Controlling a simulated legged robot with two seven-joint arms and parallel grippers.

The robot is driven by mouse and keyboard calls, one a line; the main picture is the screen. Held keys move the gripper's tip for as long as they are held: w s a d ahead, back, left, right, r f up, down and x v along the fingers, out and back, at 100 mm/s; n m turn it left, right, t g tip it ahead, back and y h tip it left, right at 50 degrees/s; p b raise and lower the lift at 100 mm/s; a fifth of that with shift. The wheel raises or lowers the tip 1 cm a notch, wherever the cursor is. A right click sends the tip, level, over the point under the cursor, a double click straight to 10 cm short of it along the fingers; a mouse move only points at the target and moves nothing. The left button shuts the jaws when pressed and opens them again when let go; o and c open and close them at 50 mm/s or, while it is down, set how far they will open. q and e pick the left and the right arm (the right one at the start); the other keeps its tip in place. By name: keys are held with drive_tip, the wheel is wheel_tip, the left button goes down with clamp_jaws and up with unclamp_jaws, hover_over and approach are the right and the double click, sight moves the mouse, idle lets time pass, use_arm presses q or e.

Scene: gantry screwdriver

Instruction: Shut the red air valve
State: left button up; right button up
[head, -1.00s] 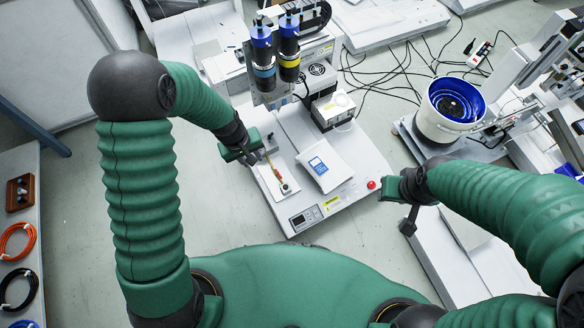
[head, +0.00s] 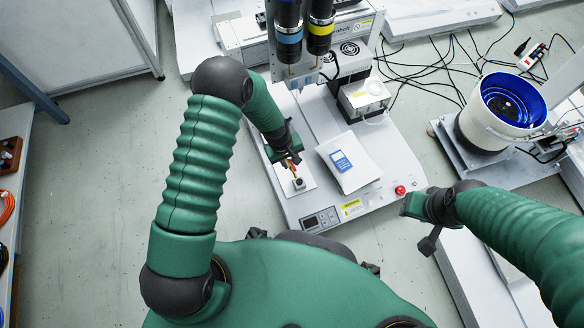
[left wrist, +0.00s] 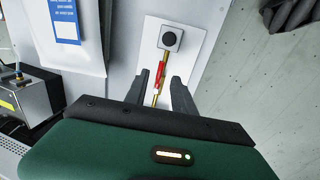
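The red air valve (left wrist: 159,77) shows in the left wrist view as a thin red handle on a brass pipe. I cannot tell whether either finger touches the handle. In the head view my left gripper (head: 291,160) is over the valve and hides part of it. My right gripper (head: 425,225) is off the machine's right front corner; its fingers are unclear.
The white machine base (head: 375,203) carries a white packet (head: 348,162) beside the valve and a red button (head: 400,190) at its corner. Two screwdrivers (head: 304,30) hang behind. A blue-lined bowl (head: 508,108) stands to the right. Open floor lies to the left.

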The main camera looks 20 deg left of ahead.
use_arm(q)
drive_tip(key=shift+w+d+f+b, duration=0.1)
drive_tip(key=shift+d+f+b, duration=0.1)
drive_tip(key=shift+f, duration=0.4)
drive_tip(key=shift+w+d+f+b, duration=0.1)
drive_tip(key=shift+f+b, duration=0.1)
drive_tip(key=shift+f, duration=0.4)
clamp_jaws()
